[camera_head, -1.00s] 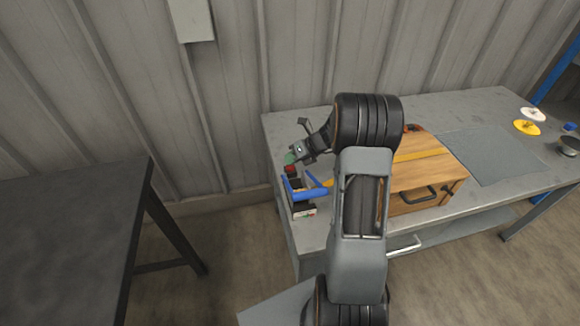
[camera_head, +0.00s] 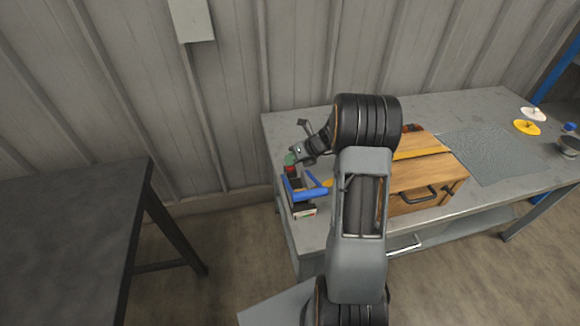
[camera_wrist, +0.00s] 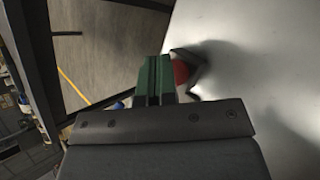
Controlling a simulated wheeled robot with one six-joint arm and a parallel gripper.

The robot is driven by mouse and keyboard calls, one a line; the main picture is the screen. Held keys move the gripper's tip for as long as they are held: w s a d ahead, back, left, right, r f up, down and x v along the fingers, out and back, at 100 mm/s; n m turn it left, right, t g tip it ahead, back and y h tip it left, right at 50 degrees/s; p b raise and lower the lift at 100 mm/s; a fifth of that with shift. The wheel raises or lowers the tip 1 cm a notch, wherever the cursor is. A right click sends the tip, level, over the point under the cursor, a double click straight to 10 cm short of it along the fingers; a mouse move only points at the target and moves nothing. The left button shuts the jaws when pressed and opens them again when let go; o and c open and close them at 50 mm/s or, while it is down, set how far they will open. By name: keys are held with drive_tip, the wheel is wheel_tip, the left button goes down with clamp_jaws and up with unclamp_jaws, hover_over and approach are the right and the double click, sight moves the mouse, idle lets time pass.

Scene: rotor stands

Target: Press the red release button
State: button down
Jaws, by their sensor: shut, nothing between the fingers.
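The red release button (camera_head: 291,169) shows as a small red patch at the left end of the table, on the dark and blue device (camera_head: 299,190). In the wrist view the red button (camera_wrist: 180,72) is partly hidden behind the green fingers. My gripper (camera_head: 290,159) is shut and empty, its green fingertips at the red button in the head view. In the wrist view my gripper (camera_wrist: 155,72) also lies right against the button's edge. I cannot tell whether it touches or presses the button.
A wooden box (camera_head: 424,172) with a black handle stands right of my arm on the grey table (camera_head: 475,108). A grey mat (camera_head: 490,155), a white disc (camera_head: 533,114) and a yellow disc (camera_head: 527,127) lie farther right. A dark table (camera_head: 70,235) stands at the left.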

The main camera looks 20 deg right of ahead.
drive_tip(key=shift+r, duration=0.15)
drive_tip(key=shift+r+p, duration=0.65)
drive_tip(key=shift+p, duration=0.3)
wheel_tip(320, 180, up, 5)
drive_tip(key=p, duration=0.5)
idle(0.7)
